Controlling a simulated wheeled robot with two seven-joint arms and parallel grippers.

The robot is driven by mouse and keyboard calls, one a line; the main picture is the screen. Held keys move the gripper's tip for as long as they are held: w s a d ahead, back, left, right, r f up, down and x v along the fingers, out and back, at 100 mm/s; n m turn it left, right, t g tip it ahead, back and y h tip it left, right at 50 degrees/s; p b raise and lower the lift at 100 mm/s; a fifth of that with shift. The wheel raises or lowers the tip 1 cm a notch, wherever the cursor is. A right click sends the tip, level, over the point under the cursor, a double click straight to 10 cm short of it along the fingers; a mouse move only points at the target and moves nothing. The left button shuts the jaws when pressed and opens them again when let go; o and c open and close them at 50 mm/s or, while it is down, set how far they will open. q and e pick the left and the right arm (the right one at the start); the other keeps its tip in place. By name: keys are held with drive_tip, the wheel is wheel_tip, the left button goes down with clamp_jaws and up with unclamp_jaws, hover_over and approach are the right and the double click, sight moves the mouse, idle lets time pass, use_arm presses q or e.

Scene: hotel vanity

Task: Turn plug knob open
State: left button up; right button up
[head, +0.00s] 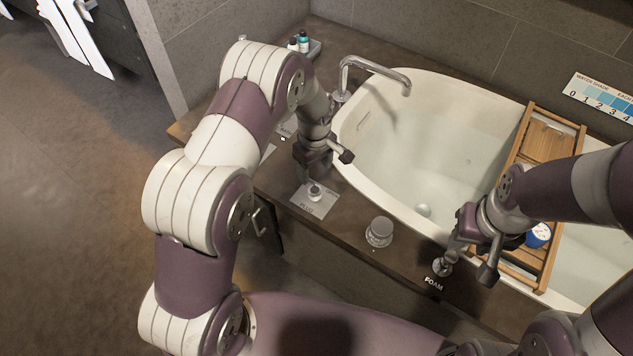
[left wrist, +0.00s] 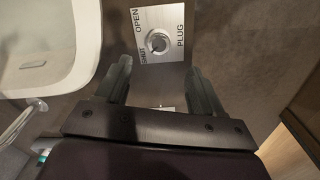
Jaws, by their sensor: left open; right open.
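The plug knob (head: 315,191) is a small round metal knob on a silver plate (head: 305,206) on the brown counter beside the bathtub. My right gripper (head: 468,257) is open near the FOAM label.
The white bathtub (head: 352,133) holds water, with a chrome faucet (head: 372,64) at its far left end. A wooden bath tray (head: 548,148) spans it. A round knob (head: 379,232) and a chrome foam fitting (head: 442,264) stand on the counter. Small bottles (head: 303,41) stand at the back.

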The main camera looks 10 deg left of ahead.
sight(315, 190)
use_arm(q)
drive_tip(key=f, duration=1)
drive_tip(key=shift+w+a+b, duration=0.15)
drive_tip(key=shift+w+b, duration=0.05)
drive_tip(key=shift+b, duration=0.2)
drive_tip(key=shift+r, duration=0.1)
drive_tip(key=shift+c, duration=0.3)
drive_tip(key=c, duration=1)
